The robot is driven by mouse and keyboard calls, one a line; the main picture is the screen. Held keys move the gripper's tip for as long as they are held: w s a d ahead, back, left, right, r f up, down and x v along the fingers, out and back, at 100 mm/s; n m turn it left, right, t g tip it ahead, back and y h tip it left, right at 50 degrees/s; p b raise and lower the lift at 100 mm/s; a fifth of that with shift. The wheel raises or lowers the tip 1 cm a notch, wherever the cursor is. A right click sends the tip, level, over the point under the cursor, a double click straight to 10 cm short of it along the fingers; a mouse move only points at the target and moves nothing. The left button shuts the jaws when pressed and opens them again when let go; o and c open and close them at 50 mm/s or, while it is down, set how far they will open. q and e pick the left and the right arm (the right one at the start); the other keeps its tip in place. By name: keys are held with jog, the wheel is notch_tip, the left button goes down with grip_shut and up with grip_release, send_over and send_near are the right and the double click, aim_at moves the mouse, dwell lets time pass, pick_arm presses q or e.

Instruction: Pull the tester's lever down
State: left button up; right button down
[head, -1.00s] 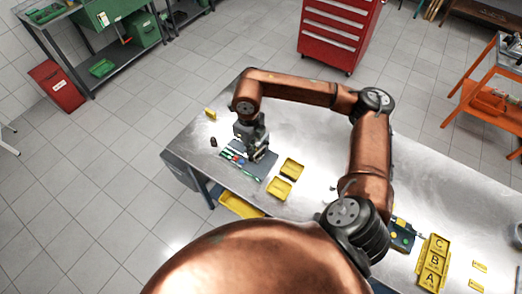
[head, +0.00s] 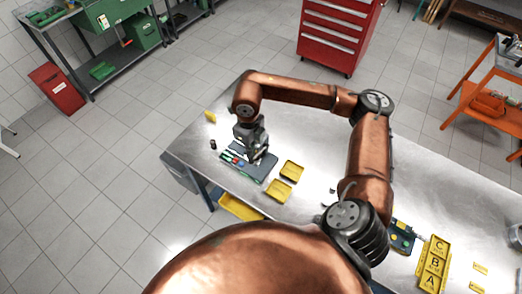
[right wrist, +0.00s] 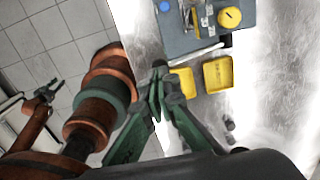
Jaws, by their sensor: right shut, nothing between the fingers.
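The tester (head: 262,170) is a flat grey-blue unit with small coloured parts, lying near the left end of the metal workbench. In the right wrist view the tester (right wrist: 196,42) is at the top, with a round yellow knob and a blue button. A pale rod (right wrist: 196,54), which may be the lever, lies along its near edge. My right gripper (head: 258,155) is over the tester and hides part of it. In the right wrist view its green fingers (right wrist: 158,72) are shut and empty, beside the rod; contact is unclear. My left gripper (right wrist: 42,92) is small at the left, away from the bench.
Two yellow trays (head: 279,190) (head: 292,170) sit close to the tester. A small dark cylinder (head: 213,144) and a yellow block (head: 210,117) stand to its left. A yellow tray marked with letters (head: 433,263) is at the right. The middle of the workbench (head: 315,130) is mostly clear.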

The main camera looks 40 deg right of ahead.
aim_at(250, 160)
jog(key=shift+f, duration=0.1)
dwell(0.3)
jog(key=shift+f+b, duration=1.45)
jog(key=shift+b, duration=0.05)
jog(key=shift+f, duration=0.15)
jog(key=shift+s+a+f+b, duration=0.1)
jog(key=shift+a+f+b, duration=0.15)
jog(key=shift+f+b, duration=0.45)
jog(key=shift+r, duration=0.1)
jog(key=shift+a+f+b, duration=0.1)
jog(key=shift+f+b, duration=0.6)
jog(key=shift+f, duration=0.25)
